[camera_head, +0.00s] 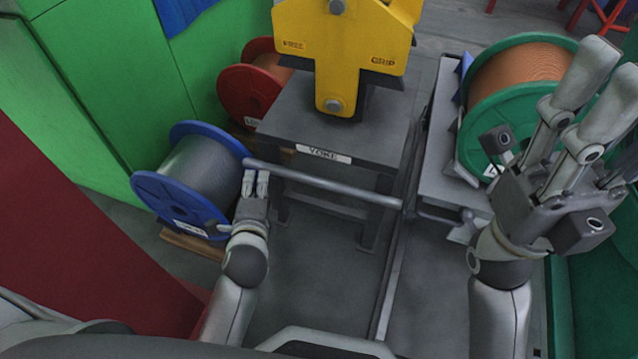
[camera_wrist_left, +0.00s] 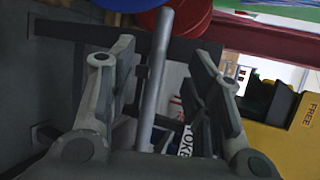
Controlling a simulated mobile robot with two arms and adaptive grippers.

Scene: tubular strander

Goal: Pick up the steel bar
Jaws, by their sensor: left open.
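The steel bar (camera_head: 335,186) is a long thin grey rod lying roughly level in front of the table marked YOKE, its left end near the blue spool. My left gripper (camera_head: 256,178) is at the bar near its left end, fingers pointing away from me. In the left wrist view the bar (camera_wrist_left: 157,75) runs lengthwise between the two open fingers, with gaps on both sides. My right gripper (camera_head: 606,72) is raised at the right, its fingers apart and empty, well away from the bar.
The YOKE table (camera_head: 321,154) carries a yellow block (camera_head: 345,50). A blue spool (camera_head: 178,205) stands left of the left gripper, a red spool (camera_head: 243,92) behind it. A green spool (camera_head: 481,128) is behind the right gripper. Open floor lies below the bar.

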